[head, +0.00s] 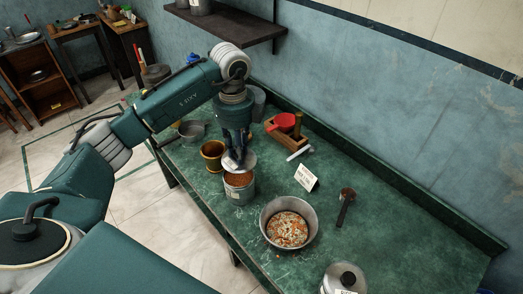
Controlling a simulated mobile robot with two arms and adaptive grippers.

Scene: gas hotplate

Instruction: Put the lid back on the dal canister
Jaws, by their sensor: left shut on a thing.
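The dal canister (239,194) is a grey metal tin with a pale label, standing upright on the green table. Its top is open and orange-brown dal shows inside. My left gripper (233,163) points down just above and behind the canister's mouth. It is shut on the grey metal lid (245,160), partly hidden by the fingers. The lid is over the far side of the mouth, with dal visible below its near edge. Whether it touches the rim cannot be told. My right gripper is not in view.
A brass pot (211,151) stands close left of the canister. A bowl of mixed food (267,222), a white card (306,178) and a dark-handled scoop (345,205) are to the right. A wooden box (292,138) stands behind. A lidded tin (345,279) is in front.

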